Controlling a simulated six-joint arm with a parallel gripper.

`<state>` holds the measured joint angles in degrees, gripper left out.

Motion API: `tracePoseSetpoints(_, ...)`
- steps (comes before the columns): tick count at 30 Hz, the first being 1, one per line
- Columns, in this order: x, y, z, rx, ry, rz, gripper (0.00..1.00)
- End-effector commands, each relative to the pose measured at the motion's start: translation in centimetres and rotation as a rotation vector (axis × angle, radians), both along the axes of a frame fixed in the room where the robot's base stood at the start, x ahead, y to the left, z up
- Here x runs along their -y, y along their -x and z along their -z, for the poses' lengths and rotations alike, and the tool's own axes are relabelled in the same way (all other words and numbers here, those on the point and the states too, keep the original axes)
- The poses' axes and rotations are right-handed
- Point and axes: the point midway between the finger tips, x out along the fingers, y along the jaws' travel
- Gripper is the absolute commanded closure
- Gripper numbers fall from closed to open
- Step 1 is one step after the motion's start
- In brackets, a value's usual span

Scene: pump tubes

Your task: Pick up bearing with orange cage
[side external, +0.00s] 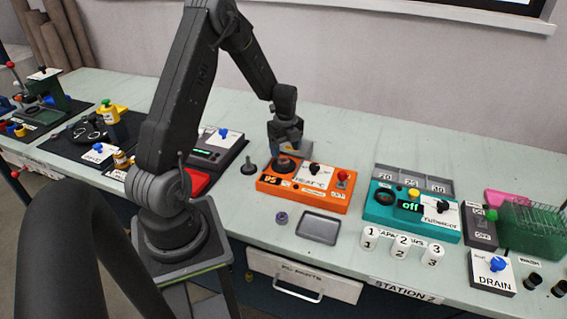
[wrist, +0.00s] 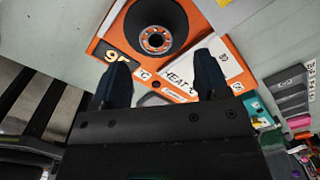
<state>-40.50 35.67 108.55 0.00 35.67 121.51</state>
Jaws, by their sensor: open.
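A small ring-shaped bearing with an orange cage (wrist: 155,40) sits in the round black well (wrist: 178,22) of the orange heater. The heater (side external: 330,200) stands on the bench in the side view, and its black well (side external: 284,168) is partly hidden by my gripper. My gripper (side external: 290,150) is over the back left part of the heater. In the wrist view my gripper (wrist: 163,68) has its two dark fingers spread with nothing between them. The bearing lies beyond the fingertips there. I cannot make out the bearing in the side view.
The heater's display reads 95. A black stand with an upright post (side external: 249,164) is left of it. A small purple ring-like part (side external: 281,217) and a grey tray (side external: 318,241) lie in front. A teal device (side external: 410,222) stands to the right, with white numbered cylinders (side external: 401,246) before it.

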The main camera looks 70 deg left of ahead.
Motion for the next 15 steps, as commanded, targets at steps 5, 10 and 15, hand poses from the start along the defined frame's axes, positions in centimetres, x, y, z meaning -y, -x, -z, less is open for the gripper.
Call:
tracePoseSetpoints(5, 0.0, 0.5, 2.8, -0.004, 0.004, -0.001, 0.32)
tracePoseSetpoints(10, 0.0, 0.4, 4.5, -0.003, 0.002, 0.000, 0.32)
tracePoseSetpoints(15, -0.1, 0.4, 4.7, -0.001, 0.001, 0.000, 0.32)
